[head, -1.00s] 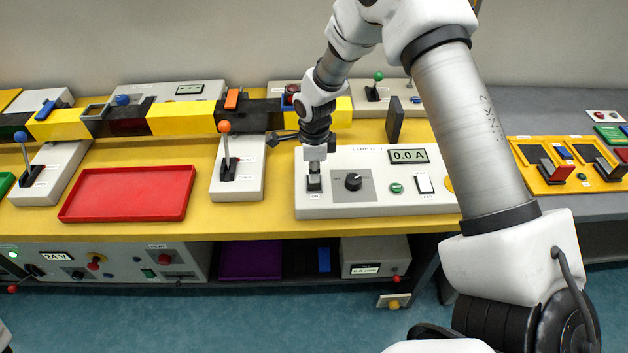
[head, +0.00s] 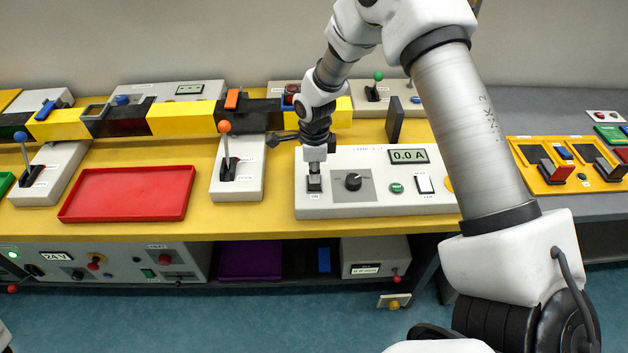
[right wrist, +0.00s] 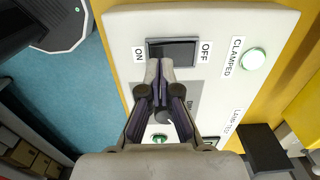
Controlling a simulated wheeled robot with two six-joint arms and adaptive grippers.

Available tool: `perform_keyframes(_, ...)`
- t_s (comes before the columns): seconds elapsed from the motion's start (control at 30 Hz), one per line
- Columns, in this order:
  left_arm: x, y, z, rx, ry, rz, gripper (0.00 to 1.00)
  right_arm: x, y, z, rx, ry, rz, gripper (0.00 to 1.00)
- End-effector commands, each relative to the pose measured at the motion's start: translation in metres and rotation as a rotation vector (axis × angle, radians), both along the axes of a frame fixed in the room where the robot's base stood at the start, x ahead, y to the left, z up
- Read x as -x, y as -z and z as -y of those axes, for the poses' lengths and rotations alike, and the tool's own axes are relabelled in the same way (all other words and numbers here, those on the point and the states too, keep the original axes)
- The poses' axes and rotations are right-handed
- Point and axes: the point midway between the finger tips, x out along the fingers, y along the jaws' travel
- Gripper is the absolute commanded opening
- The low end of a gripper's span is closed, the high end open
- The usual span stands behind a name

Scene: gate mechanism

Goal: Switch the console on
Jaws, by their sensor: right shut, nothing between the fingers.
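The white console (head: 375,205) stands on the yellow bench top, with a 0.0 A display (head: 408,156), a black knob (head: 353,181) and a green button (head: 396,188). Its black rocker switch (right wrist: 178,52) has an ON label on the left and an OFF label on the right in the right wrist view. My right gripper (right wrist: 159,64) is shut and empty, pointing down with its tips over the ON half of the rocker. The tips hide part of the rocker, and I cannot tell if they touch it. My left gripper is not in view.
A lever box (head: 237,183) with an orange knob stands left of the console, beside a red tray (head: 127,194). A yellow and black beam (head: 180,118) runs behind them. A dark upright plate (head: 394,121) stands behind the console. A pale green CLAMPED lamp (right wrist: 253,58) is near the rocker.

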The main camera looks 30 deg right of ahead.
Motion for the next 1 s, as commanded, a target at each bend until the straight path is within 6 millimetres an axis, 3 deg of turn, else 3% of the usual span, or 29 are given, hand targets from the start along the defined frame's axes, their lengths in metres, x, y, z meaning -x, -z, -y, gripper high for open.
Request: perform_keyframes(1.0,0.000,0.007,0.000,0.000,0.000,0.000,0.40,0.000,0.016,0.000,0.000,0.000,0.000,0.00)
